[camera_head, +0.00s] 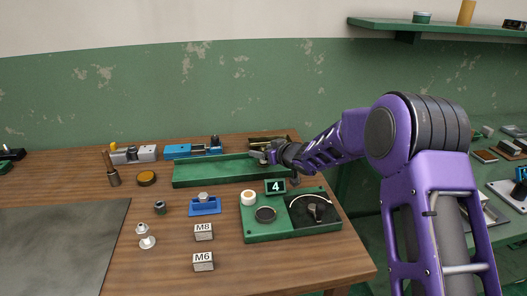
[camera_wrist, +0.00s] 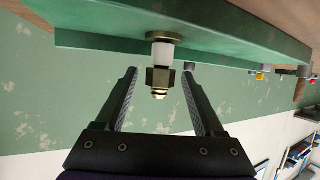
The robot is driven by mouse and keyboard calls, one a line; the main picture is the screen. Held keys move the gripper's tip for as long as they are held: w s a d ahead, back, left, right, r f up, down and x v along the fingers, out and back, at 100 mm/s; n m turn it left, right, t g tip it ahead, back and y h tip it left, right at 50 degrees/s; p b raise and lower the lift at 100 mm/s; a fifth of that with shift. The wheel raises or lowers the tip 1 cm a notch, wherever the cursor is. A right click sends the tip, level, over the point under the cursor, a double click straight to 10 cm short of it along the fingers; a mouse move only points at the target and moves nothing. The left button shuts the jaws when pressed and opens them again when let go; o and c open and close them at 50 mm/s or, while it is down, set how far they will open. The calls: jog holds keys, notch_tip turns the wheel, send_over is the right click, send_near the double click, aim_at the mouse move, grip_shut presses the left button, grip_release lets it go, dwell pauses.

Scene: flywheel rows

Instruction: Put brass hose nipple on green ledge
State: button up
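The brass hose nipple (camera_wrist: 160,78) shows in the wrist view, with a brass flange, a white middle and a brass hex end. Its flange meets the green ledge (camera_wrist: 230,45). The wrist picture appears upside down, so the nipple seems to stand upright there. My gripper (camera_wrist: 160,76) is open, with one finger on each side of the nipple and a visible gap to both. In the head view my gripper (camera_head: 263,156) is at the back right part of the long green ledge (camera_head: 215,178). I cannot make out the nipple clearly there.
A green tray (camera_head: 290,233) with a "4" sign stands in front. A blue block (camera_head: 204,206), M8 block (camera_head: 203,232), M6 block (camera_head: 203,261) and a pale fitting (camera_head: 145,238) stand on the table. A grey mat (camera_head: 60,245) is clear.

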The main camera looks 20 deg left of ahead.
jog(key=shift+r, duration=0.35)
jog(key=p+v, duration=0.1)
jog(key=v, duration=1.1)
